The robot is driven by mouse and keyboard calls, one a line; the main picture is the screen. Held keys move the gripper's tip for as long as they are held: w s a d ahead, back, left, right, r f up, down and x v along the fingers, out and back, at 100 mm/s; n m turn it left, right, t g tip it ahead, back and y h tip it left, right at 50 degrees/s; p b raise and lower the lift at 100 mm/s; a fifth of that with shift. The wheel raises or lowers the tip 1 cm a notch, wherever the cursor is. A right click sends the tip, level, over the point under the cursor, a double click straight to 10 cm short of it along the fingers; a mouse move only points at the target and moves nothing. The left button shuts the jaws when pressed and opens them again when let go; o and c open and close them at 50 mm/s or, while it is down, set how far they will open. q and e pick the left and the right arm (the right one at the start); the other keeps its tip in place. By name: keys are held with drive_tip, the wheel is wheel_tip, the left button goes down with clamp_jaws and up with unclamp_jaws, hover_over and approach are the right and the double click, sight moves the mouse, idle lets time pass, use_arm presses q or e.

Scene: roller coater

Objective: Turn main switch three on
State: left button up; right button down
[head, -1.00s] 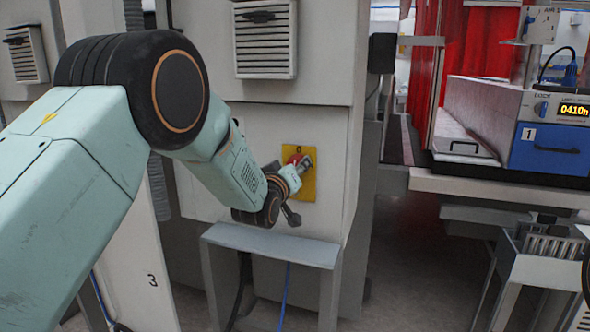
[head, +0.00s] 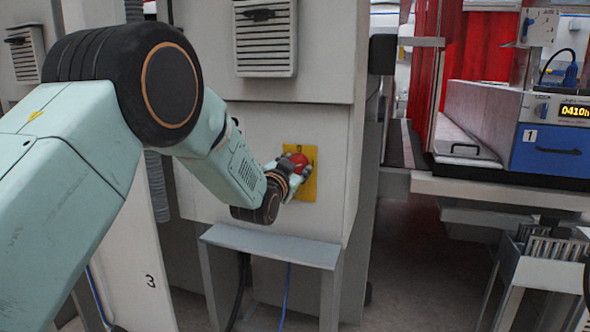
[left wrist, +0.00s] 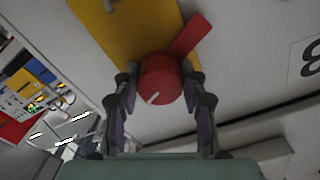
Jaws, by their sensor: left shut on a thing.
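The main switch is a red rotary knob (head: 298,160) on a yellow plate (head: 310,185) on the front of a light grey cabinet. In the left wrist view, the red knob (left wrist: 160,76) has a white mark on its face, and a flat red handle slants from it to the upper right, over the yellow plate (left wrist: 128,30). My left gripper (head: 291,170) is at the switch. In the left wrist view, its fingers (left wrist: 160,90) stand on both sides of the round knob, shut on it. My right gripper is not in view.
A grey step-like shelf (head: 270,246) stands out below the switch. A vent (head: 265,50) is above it. A panel marked 3 (head: 150,281) stands at the lower left. At the right is a bench with a blue-fronted device (head: 550,150) and a red curtain (head: 480,45).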

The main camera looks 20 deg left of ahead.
use_arm(q)
drive_tip(key=m, duration=0.4)
drive_tip(key=shift+r+m+b, duration=0.3)
drive_tip(key=shift+m+b, duration=0.05)
drive_tip(key=shift+m, duration=0.05)
idle(0.4)
drive_tip(key=o, duration=0.7)
drive_tip(key=shift+w, duration=0.1)
drive_tip(key=o, duration=0.4)
drive_tip(key=shift+w+f, duration=0.1)
drive_tip(key=shift+f, duration=0.1)
drive_tip(key=shift+o, duration=0.2)
drive_tip(key=shift+s, duration=0.25)
drive_tip(key=s, duration=1.2)
drive_tip(key=shift+a, duration=0.25)
drive_tip(key=shift+w, duration=0.15)
